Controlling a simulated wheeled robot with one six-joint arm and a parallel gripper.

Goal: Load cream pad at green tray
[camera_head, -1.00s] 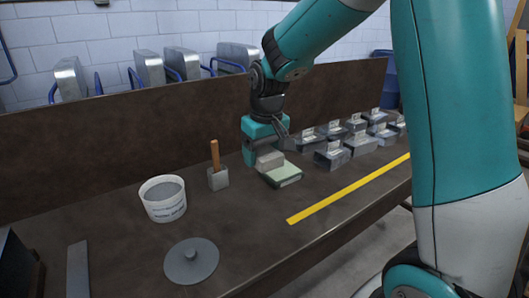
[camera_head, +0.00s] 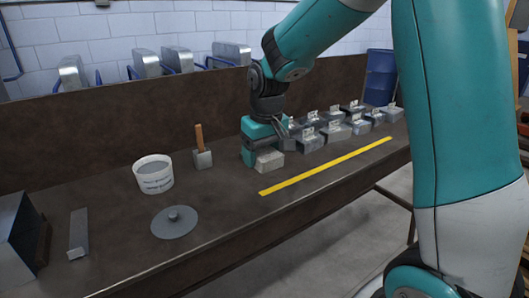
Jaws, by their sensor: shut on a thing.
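A pale grey-cream block, which I take as the cream pad (camera_head: 270,162), sits at the lower end of my gripper (camera_head: 267,149), near the middle of the bench. My gripper is shut on it; the teal gripper body hides most of the grip. The pad is low over the bench top, but I cannot tell whether it touches a surface. No green tray shows now; it may be hidden behind or under the pad and gripper.
Several grey metal boxes with pale labels (camera_head: 334,132) stand to the right. A yellow strip (camera_head: 325,167) runs along the bench front. Left are a white bucket (camera_head: 154,179), a wooden-handled block (camera_head: 202,159), a grey disc (camera_head: 174,228) and a flat bar (camera_head: 78,240).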

